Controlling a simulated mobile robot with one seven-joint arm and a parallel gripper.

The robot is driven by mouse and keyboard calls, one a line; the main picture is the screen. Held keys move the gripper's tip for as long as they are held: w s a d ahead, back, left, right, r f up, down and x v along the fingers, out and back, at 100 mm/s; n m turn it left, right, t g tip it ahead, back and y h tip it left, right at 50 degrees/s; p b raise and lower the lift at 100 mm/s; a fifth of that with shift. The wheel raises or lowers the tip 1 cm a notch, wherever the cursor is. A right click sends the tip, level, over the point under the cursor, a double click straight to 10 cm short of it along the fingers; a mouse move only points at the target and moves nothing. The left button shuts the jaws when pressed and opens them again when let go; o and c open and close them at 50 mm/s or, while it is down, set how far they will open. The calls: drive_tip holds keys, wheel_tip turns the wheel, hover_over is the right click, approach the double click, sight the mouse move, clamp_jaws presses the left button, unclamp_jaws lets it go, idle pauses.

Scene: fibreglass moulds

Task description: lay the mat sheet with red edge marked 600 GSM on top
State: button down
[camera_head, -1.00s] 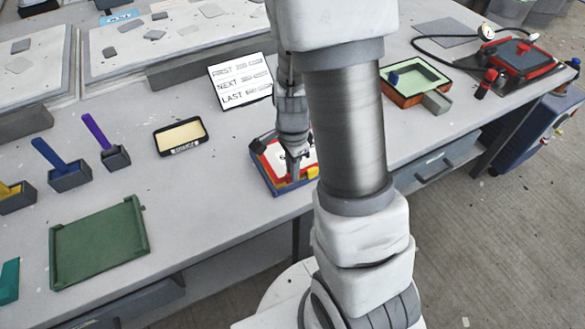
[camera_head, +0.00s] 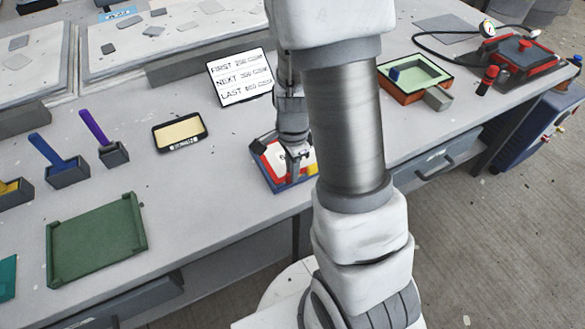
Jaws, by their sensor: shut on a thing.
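My gripper (camera_head: 294,172) is low over the blue tray (camera_head: 283,189) near the table's front edge, partly hidden behind my own arm. It is shut on the mat sheet with red edge (camera_head: 268,160), which shows as a white sheet with a red border at the tray. The mark on the sheet is too small to read. Whether the sheet touches what lies below cannot be told. A yellow piece (camera_head: 312,169) shows at the tray's right side. A sign (camera_head: 240,77) behind reads FIRST, NEXT and LAST, with LAST seeming to say 600 GSM.
A framed yellow pad (camera_head: 180,133), blue and purple handled tools in holders (camera_head: 66,173), and a green tray (camera_head: 97,240) stand to the left. An orange and green box (camera_head: 415,78) and a red device with a gauge (camera_head: 520,55) are at the right.

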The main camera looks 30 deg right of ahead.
drive_tip(key=c, duration=0.8)
unclamp_jaws()
wheel_tip(320, 180, up, 18)
drive_tip(key=p, duration=0.4)
drive_tip(key=shift+f, duration=0.25)
drive_tip(key=s+a+r+n+t, duration=0.2)
drive_tip(key=s+r+n, duration=0.1)
drive_tip(key=n, duration=0.3)
drive_tip(key=s+a+r+n+t, duration=0.1)
drive_tip(key=s+a+r+n, duration=0.1)
drive_tip(key=s+r+n, duration=0.2)
drive_tip(key=s+a+r+n+t, duration=0.2)
drive_tip(key=s+a+r+n, duration=0.1)
drive_tip(key=n, duration=0.4)
drive_tip(key=shift+s+r+n+t, duration=0.15)
drive_tip(key=shift+s+r, duration=0.1)
drive_tip(key=shift+r, duration=0.45)
drive_tip(key=shift+s+r+n+t, duration=0.15)
drive_tip(key=shift+s+r, duration=0.1)
drive_tip(key=shift+r, duration=0.45)
